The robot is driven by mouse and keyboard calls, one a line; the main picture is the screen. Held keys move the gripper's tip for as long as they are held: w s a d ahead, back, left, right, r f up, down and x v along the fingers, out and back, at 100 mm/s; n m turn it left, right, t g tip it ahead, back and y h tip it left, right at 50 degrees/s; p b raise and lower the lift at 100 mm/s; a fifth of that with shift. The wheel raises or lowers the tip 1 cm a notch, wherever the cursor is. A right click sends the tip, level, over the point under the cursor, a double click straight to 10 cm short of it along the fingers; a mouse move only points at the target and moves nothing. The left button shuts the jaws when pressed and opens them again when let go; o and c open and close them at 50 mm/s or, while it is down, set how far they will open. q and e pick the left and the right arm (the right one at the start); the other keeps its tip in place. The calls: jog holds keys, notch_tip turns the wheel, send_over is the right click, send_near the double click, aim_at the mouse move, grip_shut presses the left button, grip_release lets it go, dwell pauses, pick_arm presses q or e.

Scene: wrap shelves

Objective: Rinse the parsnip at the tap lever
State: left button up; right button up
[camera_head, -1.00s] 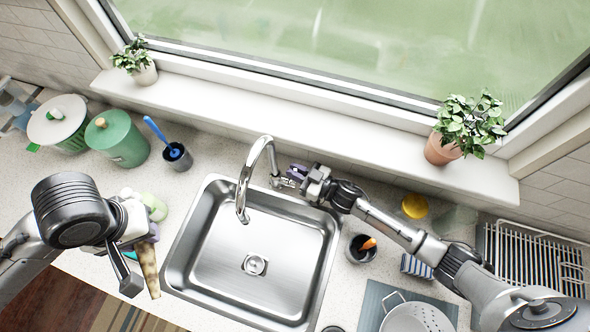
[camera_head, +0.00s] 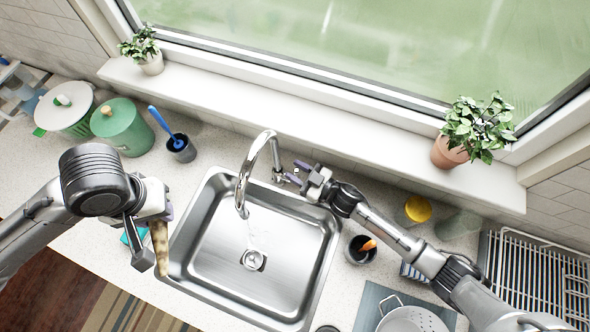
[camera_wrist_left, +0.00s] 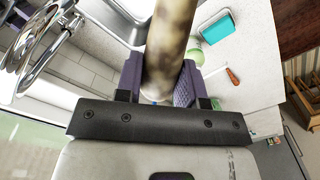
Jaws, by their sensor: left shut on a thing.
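The brown, mottled parsnip (camera_head: 159,250) hangs from my left gripper (camera_head: 160,214), which is shut on it at the sink's left rim. In the left wrist view the parsnip (camera_wrist_left: 170,45) stands between the two purple finger pads of the left gripper (camera_wrist_left: 158,85). The curved chrome tap (camera_head: 243,180) arches over the sink (camera_head: 215,225). A faint stream of water (camera_head: 256,236) shows in the basin below its spout. My right gripper (camera_head: 296,172) is beside the tap base, its purple fingers apart at the tap lever. The lever is mostly hidden.
Green and white canisters (camera_head: 122,132) and a dark cup with a blue brush (camera_head: 180,148) stand at the back left. A dark cup with an orange-handled tool (camera_head: 360,248) is right of the sink. A colander (camera_head: 412,320) and dish rack (camera_head: 530,270) are further right.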

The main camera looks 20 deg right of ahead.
pick_arm(q)
jog(key=shift+f+b, duration=0.7)
pick_arm(e)
jog(key=v, duration=1.2)
